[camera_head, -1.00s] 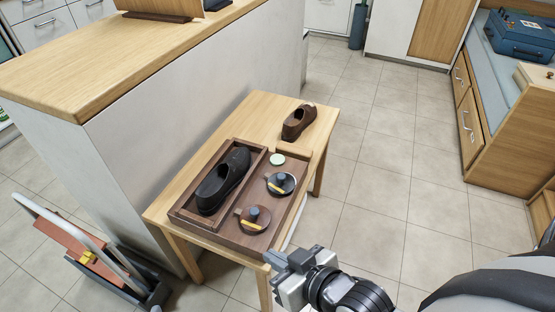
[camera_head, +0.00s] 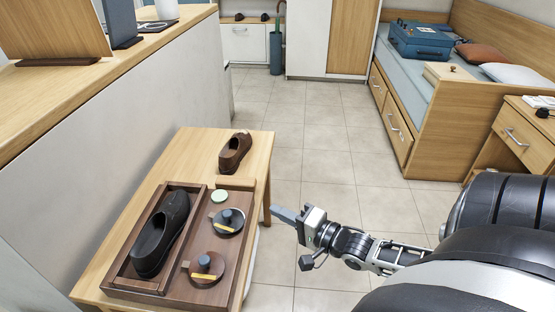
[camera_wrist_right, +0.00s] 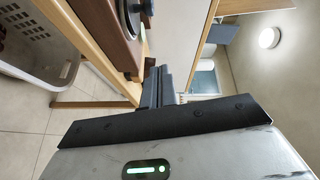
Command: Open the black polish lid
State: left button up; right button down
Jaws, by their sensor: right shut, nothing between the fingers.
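The black polish tin (camera_head: 228,220) has a dark round lid with a knob and a yellow strip; it sits in the wooden tray (camera_head: 185,297) with its lid on. A brown polish tin (camera_head: 206,266) of similar shape sits nearer in the same tray. My right gripper (camera_head: 284,214) is shut and empty, to the right of the black tin and apart from it, beyond the table's right edge. In the right wrist view its fingers (camera_wrist_right: 158,88) show together, and a dark round tin (camera_wrist_right: 128,12) is partly cut off at the top. My left gripper is not in view.
A black shoe (camera_head: 160,233) lies in the tray's left compartment. A brown shoe (camera_head: 235,152) and a small pale green disc (camera_head: 219,196) are farther back. The table (camera_head: 185,150) stands beside a white partition. A white basket (camera_wrist_right: 40,55) is below the table. Floor to the right is clear.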

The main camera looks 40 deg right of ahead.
aim_at(244, 223)
jog(key=w+a, duration=0.1)
jog(key=w, duration=0.1)
jog(key=w+a+b, duration=0.1)
jog(key=w+a, duration=0.2)
jog(key=w, duration=0.2)
jog(key=shift+a+f, duration=0.15)
jog(key=shift+f, duration=0.25)
jog(key=shift+a+f, duration=0.1)
jog(key=shift+a, duration=0.45)
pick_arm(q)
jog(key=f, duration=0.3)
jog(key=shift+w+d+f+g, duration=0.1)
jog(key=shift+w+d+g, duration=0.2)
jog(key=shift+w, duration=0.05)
pick_arm(e)
jog(key=shift+a, duration=0.1)
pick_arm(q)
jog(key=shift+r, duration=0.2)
pick_arm(e)
jog(key=shift+a+h, duration=0.15)
jog(key=shift+h, duration=0.15)
jog(key=shift+s+m+p, duration=0.15)
jog(key=shift+m+p, duration=0.15)
jog(key=shift+p, duration=0.05)
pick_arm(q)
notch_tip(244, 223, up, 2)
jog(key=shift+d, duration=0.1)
pick_arm(e)
jog(key=shift+a+h, duration=0.15)
jog(key=shift+h, duration=0.25)
